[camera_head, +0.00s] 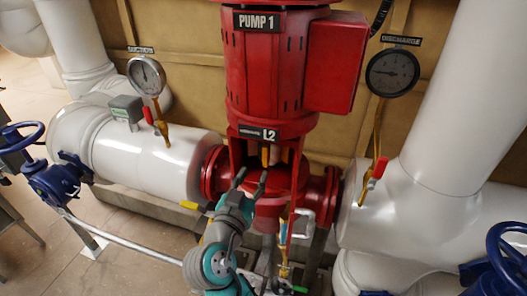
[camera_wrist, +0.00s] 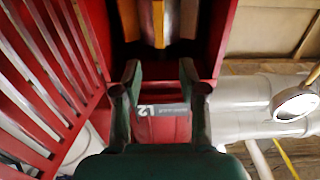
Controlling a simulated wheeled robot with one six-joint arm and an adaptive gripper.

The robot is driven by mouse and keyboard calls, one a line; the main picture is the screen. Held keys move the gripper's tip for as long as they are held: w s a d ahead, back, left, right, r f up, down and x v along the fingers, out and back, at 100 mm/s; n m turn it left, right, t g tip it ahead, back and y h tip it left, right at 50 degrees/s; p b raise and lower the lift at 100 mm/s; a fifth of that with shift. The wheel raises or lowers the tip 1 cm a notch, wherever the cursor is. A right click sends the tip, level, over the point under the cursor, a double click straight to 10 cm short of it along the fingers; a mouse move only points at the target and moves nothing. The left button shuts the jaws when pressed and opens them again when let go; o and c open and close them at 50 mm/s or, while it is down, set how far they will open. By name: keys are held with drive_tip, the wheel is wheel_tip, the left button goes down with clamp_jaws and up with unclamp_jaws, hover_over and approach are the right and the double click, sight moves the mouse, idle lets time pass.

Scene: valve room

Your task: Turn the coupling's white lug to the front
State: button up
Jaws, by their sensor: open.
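The red pump (camera_head: 268,70) stands at the centre of the head view, with an L2 plate (camera_head: 270,134) above its frame opening. In that opening, the coupling (camera_head: 265,156) shows as a small orange-yellow part, largely hidden by the frame. The wrist view shows the coupling (camera_wrist: 160,22) at the top, grey with orange-yellow sides, inside the dark red-framed opening. I cannot make out a white lug for certain. My gripper (camera_head: 252,175) is open and empty in front of the opening, just below the coupling in the picture. Its two fingers (camera_wrist: 159,75) are apart, clear of the coupling.
White pipes flank the pump left (camera_head: 140,150) and right (camera_head: 400,210). Gauges hang at left (camera_head: 147,76) and right (camera_head: 392,73). Red frame posts border the opening closely. A small valve with a yellow body (camera_head: 284,252) stands right of my arm. Blue handwheels are at the sides.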

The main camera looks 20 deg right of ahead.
sight(264, 154)
drive_tip(key=x, duration=1)
clamp_jaws()
